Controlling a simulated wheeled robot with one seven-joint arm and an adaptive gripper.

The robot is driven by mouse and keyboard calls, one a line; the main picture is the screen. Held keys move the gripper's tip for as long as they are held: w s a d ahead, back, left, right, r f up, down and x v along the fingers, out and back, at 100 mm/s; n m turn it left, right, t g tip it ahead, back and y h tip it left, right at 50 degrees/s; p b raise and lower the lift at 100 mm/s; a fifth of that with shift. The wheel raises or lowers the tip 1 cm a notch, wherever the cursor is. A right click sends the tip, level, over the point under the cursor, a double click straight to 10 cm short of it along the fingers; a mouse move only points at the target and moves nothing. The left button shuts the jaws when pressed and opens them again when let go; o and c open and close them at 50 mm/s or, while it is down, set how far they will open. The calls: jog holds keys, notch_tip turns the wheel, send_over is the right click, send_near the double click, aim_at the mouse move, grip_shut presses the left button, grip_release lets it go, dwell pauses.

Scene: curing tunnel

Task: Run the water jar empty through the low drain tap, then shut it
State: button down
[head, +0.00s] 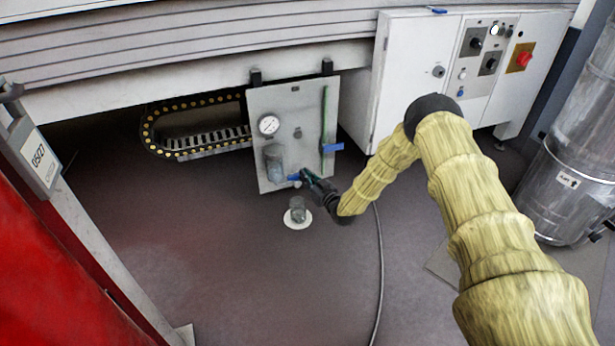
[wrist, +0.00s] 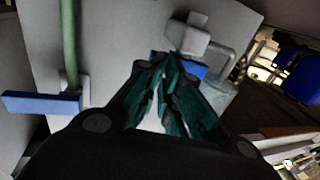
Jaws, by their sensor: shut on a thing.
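The water jar (head: 274,160) is a grey, see-through cylinder on the lower left of a pale panel (head: 264,104); its water level is too small to tell. The low drain tap's blue lever (head: 293,177) sticks out just below it. My gripper (head: 304,178) is shut on this lever, whose blue part (wrist: 192,68) also shows at the fingertips in the wrist view; the fingers hide some of it. Whether the tap is open cannot be told. A small clear cup (head: 298,208) stands on a white disc on the floor below the tap.
A second blue lever (head: 332,147) sits on a green pipe (head: 323,118) right of the jar, with a round gauge (head: 269,125) above the jar. A cable (head: 379,260) runs along the floor. A white control cabinet (head: 412,60) stands to the right.

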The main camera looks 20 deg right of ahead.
jog(key=shift+w+a+r, duration=0.4)
jog(key=shift+w+r, duration=0.25)
jog(key=shift+w, duration=0.1)
jog(key=c, duration=2.1)
grip_release()
jog(key=shift+w+a+f, duration=0.2)
jog(key=shift+a+f, duration=0.05)
jog(key=shift+f, duration=0.1)
jog(key=shift+s+d+r, duration=0.15)
jog(key=shift+s+d, duration=0.05)
jog(key=shift+d, duration=0.55)
grip_shut()
jog(key=s+f+p, duration=0.1)
jog(key=s+p, duration=0.4)
jog(key=s, duration=0.9)
jog(key=shift+s+d+p, duration=0.3)
jog(key=shift+s+p, duration=0.1)
